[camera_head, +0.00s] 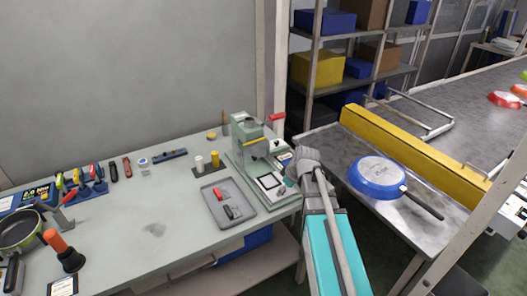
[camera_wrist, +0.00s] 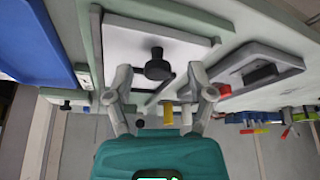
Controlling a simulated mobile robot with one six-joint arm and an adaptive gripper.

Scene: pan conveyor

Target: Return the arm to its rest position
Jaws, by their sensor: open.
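My arm reaches forward in the head view, with its teal link at the bottom centre. My gripper (camera_head: 291,178) is at the right end of the workbench (camera_head: 150,232), beside the green bench press (camera_head: 248,150). In the wrist view my gripper (camera_wrist: 161,84) has its two fingers spread apart with nothing held between them. A black knob (camera_wrist: 158,66) on a pale plate shows beyond the gap between the fingers. Whether a finger touches the press cannot be told.
A blue pan (camera_head: 377,172) lies upside down on the metal table, by a yellow rail (camera_head: 415,150). A grey tray (camera_head: 218,192) with small tools lies left of the press. Shelves (camera_head: 370,80) with boxes stand behind. Red pans (camera_head: 503,99) are on the conveyor.

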